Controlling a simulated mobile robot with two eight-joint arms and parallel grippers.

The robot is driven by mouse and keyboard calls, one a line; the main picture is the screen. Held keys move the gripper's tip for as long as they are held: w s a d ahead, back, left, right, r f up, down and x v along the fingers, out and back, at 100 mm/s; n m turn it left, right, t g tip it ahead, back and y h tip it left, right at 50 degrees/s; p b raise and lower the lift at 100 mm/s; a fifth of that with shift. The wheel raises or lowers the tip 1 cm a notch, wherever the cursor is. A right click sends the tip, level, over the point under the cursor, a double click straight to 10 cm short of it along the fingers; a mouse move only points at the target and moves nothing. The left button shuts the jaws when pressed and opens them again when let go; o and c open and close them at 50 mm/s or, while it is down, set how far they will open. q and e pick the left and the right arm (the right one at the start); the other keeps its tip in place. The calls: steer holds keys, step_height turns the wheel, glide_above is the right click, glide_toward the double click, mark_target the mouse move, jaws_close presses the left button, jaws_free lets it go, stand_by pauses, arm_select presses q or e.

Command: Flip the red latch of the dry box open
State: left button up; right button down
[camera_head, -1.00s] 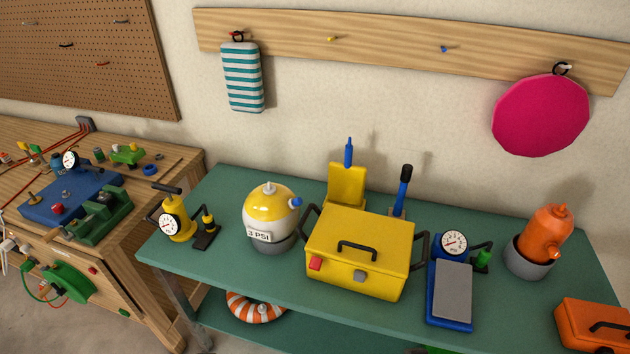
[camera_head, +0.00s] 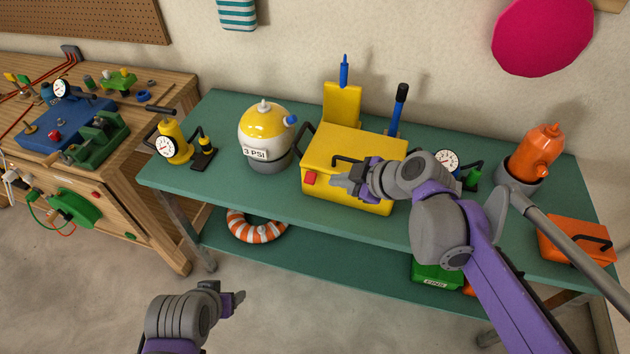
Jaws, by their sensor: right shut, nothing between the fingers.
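The yellow dry box (camera_head: 336,147) stands closed on the green table, with a black handle on its top. Its red latch (camera_head: 310,178) is on the left of the front face. My right gripper (camera_head: 338,180) is shut and empty in front of the box, just right of the red latch. A small gap seems to lie between its tips and the latch, but I cannot be sure.
A yellow-and-white float (camera_head: 265,130) marked 3 PSI and a yellow pump with a gauge (camera_head: 172,142) stand left of the box. An orange bottle (camera_head: 537,152) and an orange case (camera_head: 577,240) are at the right. A striped ring (camera_head: 257,226) lies on the lower shelf.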

arm_select(q)
steer(key=shift+s, duration=0.15)
arm_select(e)
steer(key=shift+w+a+r+n, duration=0.25)
steer(key=shift+w+r+n, duration=0.1)
steer(key=shift+w+n, duration=0.3)
steer(key=shift+w, duration=0.1)
glide_above(310, 178)
steer(key=s, duration=0.4)
step_height(310, 178, down, 7)
arm_select(q)
steer(key=shift+s+f+b, duration=0.1)
steer(key=shift+f+b, duration=0.4)
steer(key=shift+f, duration=0.15)
arm_select(e)
steer(key=shift+w+d+f, duration=0.25)
steer(key=shift+w+f, duration=0.3)
steer(key=shift+f, duration=0.15)
steer(key=shift+w+d+f, duration=0.2)
steer(key=shift+w+f, duration=0.3)
steer(key=shift+f, duration=0.2)
arm_select(q)
steer(key=shift+d+f, duration=0.1)
arm_select(e)
steer(key=shift+a, duration=0.15)
